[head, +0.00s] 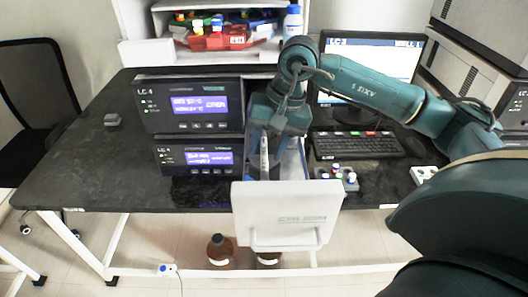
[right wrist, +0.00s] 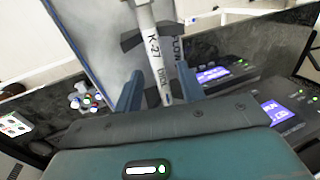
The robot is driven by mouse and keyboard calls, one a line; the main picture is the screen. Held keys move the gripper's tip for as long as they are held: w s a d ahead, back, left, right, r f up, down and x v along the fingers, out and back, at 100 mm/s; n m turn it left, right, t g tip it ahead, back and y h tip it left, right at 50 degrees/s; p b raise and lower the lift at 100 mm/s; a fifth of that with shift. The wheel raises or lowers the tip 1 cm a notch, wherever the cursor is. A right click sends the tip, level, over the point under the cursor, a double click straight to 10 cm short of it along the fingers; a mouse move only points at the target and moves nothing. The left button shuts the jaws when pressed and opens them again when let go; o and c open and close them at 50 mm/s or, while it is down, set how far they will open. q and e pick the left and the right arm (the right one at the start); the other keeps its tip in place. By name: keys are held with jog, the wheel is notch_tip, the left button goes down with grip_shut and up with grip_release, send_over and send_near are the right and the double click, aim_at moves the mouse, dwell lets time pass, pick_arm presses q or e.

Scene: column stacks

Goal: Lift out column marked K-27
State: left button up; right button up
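The column marked K-27 (right wrist: 153,48) is a slim pale tube with black lettering in the right wrist view. Dark clip-like pieces (right wrist: 131,39) sit on both sides of it. My right gripper (right wrist: 160,72) is open. Its two blue fingers stand on either side of the column's line, with a visible gap to each. In the head view my right gripper (head: 277,122) is over the open oven compartment, and a pale column (head: 264,152) shows just below it. The oven's white door (head: 285,215) hangs open at the front. My left gripper is not in view.
Two stacked LC modules (head: 195,128) with lit displays stand left of the oven. A keyboard (head: 357,145), a monitor (head: 405,55) and a small vial rack (head: 338,178) are to the right. The black bench (head: 85,165) is mostly clear at left. Brown bottles (head: 220,250) stand below.

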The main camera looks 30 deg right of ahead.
grip_shut()
dwell(0.3)
jog(key=shift+r, duration=0.1)
